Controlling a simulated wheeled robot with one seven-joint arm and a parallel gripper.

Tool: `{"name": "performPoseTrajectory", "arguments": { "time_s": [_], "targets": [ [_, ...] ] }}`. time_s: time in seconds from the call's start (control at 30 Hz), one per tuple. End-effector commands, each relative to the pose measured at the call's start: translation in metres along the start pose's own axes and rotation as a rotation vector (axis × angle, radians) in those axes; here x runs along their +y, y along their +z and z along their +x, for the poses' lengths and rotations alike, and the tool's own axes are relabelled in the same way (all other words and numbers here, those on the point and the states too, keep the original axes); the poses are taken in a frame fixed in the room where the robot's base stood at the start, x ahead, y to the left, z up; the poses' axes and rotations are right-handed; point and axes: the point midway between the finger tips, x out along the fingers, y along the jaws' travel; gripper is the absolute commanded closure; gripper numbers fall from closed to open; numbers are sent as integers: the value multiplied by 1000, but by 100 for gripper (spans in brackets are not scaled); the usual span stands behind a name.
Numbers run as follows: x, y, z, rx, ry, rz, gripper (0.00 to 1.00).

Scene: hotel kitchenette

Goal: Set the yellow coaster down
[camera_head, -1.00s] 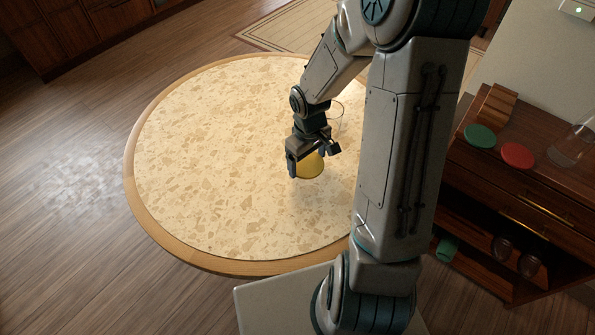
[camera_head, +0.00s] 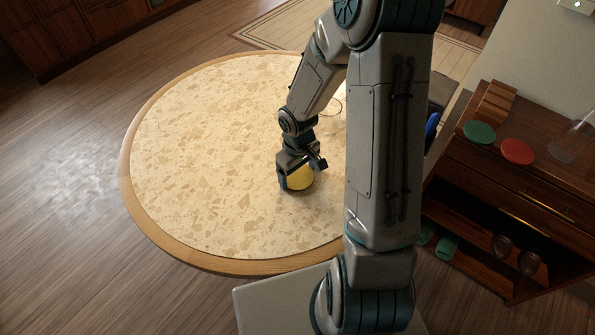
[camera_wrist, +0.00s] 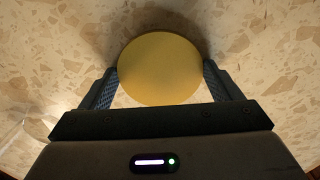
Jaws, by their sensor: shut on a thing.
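The yellow coaster (camera_head: 301,179) is a round flat disc, held at my gripper (camera_head: 297,187) over the round stone-topped table (camera_head: 215,160). In the wrist view the coaster (camera_wrist: 160,68) lies between the two fingers of my gripper (camera_wrist: 160,88), which are shut on its sides. It looks flat to the tabletop and very low, with a dark shadow beside it. I cannot tell whether its underside touches the table. My gripper hides part of the coaster in the head view.
A clear glass (camera_head: 333,107) stands on the table behind my gripper, partly hidden by my arm. The left of the tabletop is bare. At right, a wooden cabinet (camera_head: 500,190) carries a green coaster (camera_head: 479,131), a red coaster (camera_head: 517,151) and a glass vessel (camera_head: 570,145).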

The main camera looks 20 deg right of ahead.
Motion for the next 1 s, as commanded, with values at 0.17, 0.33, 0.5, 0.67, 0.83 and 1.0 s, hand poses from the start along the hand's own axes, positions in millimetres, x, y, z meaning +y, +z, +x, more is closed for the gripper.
{"name": "performPoseTrajectory", "arguments": {
  "time_s": [0.17,0.33,0.5,0.67,0.83,1.0],
  "targets": [
    [-1,1,4,-3,-3,0,0],
    [-3,1,5,-5,-5,-3,0],
    [-4,2,6,-7,-7,-6,0],
    [-5,2,1,-8,-8,-7,0],
    [-1,1,-26,-1,-3,1,0],
    [1,1,-66,1,0,5,0]
  ]
}}
